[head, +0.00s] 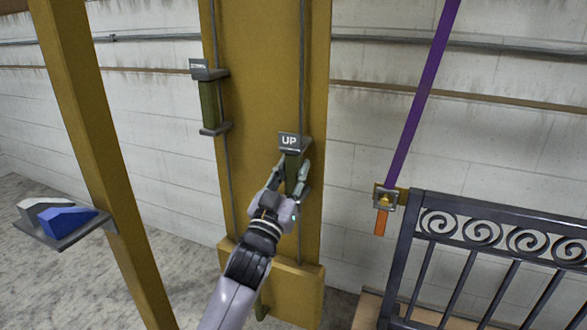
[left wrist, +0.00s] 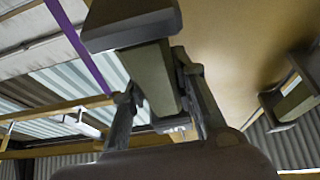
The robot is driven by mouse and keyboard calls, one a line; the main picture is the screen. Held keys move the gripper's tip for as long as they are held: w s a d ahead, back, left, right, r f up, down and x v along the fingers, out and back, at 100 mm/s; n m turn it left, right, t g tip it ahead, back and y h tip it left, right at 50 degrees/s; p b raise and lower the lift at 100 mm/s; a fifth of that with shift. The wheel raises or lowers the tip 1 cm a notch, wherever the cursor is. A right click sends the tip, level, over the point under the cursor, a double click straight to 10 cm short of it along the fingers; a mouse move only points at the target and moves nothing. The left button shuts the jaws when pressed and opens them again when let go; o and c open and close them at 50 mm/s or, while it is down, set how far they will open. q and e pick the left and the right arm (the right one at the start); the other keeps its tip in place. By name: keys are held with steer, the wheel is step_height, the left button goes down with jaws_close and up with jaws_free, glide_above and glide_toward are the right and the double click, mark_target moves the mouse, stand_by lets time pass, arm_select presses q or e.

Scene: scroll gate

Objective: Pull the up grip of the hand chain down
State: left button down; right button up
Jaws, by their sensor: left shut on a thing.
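The up grip (head: 292,167) is a dark green handle under a grey cap labelled "UP", on the right chain of the yellow post (head: 262,60). My left gripper (head: 294,176) has its fingers on either side of this handle and is shut on it. In the left wrist view the up grip (left wrist: 152,75) stands between the two fingers (left wrist: 160,108), with its dark cap above them. A second similar grip (head: 209,103) hangs on the left chain, higher up; its label is not readable. My right gripper does not show.
A yellow column (head: 95,150) at the left carries a small shelf with a blue wedge (head: 66,218) and a grey one. A purple strap (head: 420,95) runs to a buckle by a dark metal railing (head: 495,235) at the right. A pale block wall stands behind.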

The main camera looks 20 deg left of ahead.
arm_select(q)
steer(key=shift+w+d+f, duration=0.1)
steer(key=shift+f, duration=0.65)
steer(key=c, duration=1.7)
jaws_free()
steer(key=o, duration=0.4)
steer(key=shift+r, duration=0.35)
steer(key=v, duration=1.2)
steer(key=shift+r, duration=0.1)
